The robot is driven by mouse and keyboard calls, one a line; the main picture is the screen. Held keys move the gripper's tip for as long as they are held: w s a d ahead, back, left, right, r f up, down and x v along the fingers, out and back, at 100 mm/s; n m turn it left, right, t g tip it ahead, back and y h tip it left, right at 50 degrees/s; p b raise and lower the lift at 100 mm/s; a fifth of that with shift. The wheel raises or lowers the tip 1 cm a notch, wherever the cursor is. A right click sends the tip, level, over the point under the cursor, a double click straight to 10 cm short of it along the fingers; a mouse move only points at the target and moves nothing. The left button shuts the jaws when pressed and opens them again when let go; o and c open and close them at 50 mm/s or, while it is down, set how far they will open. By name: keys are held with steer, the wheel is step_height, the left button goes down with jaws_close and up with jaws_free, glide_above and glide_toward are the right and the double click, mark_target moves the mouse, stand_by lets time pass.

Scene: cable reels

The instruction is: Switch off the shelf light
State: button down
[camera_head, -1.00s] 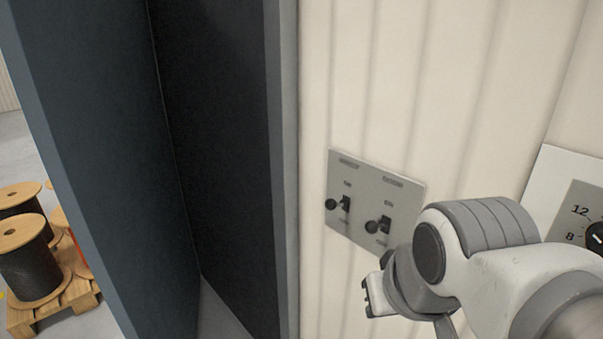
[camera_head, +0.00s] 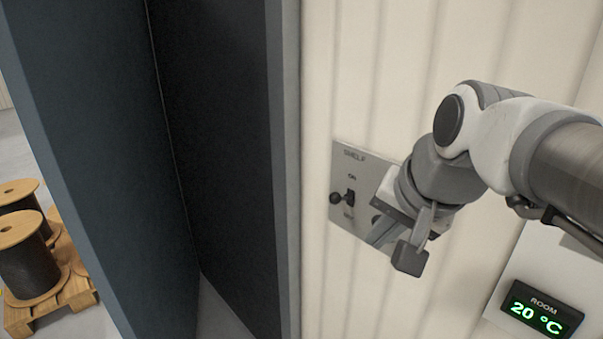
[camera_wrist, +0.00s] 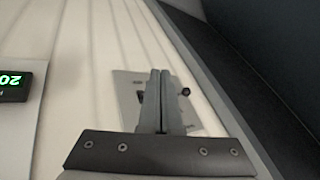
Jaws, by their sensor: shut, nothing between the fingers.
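A grey switch plate (camera_head: 360,160) is fixed to the pale ribbed wall. Its left switch (camera_head: 349,198), under the word SHELF with ON above it, has a round black knob standing out from the plate. I cannot tell clearly whether its lever is up or down. A black knob (camera_wrist: 186,92) shows just right of the fingers. Contact cannot be seen.
A tall dark blue panel (camera_head: 100,150) stands left of the plate, its edge close to it. A room display (camera_head: 541,310) reading 20 °C is at lower right on the wall. Cable reels (camera_head: 27,260) stand on a pallet at far left.

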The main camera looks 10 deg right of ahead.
steer(key=w+d+r+m+t+y+b, duration=0.1)
steer(key=w+d+r+m+b, duration=0.2)
steer(key=w+d+m, duration=0.3)
steer(key=w+r+m, duration=0.1)
steer(key=w+m, duration=0.4)
steer(key=shift+r+m, duration=0.3)
steer(key=shift+r, duration=0.1)
steer(key=shift+w, duration=0.15)
glide_toward(335, 198)
steer(key=w+d+f, duration=0.2)
steer(key=f, duration=0.1)
steer(key=w+d+f, duration=0.1)
steer(key=d, duration=0.1)
steer(key=shift+f, duration=0.25)
steer(key=a, duration=0.1)
steer(key=w+a+f, duration=0.1)
steer(key=a, duration=0.1)
steer(key=shift+w, duration=0.15)
